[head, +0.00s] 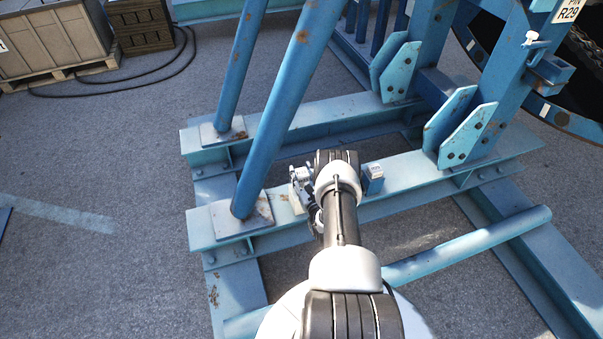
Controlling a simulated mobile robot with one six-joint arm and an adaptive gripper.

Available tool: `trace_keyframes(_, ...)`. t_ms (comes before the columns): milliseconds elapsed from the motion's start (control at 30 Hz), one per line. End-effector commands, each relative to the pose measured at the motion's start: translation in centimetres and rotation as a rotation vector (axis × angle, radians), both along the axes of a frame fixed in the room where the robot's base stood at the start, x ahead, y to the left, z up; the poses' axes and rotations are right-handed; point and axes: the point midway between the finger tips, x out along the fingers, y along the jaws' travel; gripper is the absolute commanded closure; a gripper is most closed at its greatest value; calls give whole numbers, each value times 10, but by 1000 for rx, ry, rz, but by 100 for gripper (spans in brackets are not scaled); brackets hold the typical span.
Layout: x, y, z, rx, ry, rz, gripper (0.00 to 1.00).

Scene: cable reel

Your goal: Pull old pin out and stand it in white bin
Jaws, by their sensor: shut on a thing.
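My gripper (302,190) is small in the head view, just left of my wrist and above the lower blue beam. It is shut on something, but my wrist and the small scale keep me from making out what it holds. A white-topped, pin-like piece (531,39) stands at the blue bracket at the upper right, below a label reading "PIN R29", well away from my gripper. I cannot tell whether it is the old pin. No white bin can be made out; my arm covers part of the beam.
A small blue block (373,178) sits on the lower blue beam (430,183), close right of my wrist. Slanted blue struts (285,100) rise left of my gripper. A blue tube (470,245) crosses the front right. A crate on a pallet (55,40) stands upper left.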

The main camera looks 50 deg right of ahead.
Motion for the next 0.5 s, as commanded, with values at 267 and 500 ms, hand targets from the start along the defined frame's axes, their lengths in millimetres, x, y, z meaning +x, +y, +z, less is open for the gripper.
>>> trace_keyframes(267, 0, 0, -9, -1, -2, 0, 98)
trace_keyframes(500, 0, 0, -17, -1, -2, 0, 98)
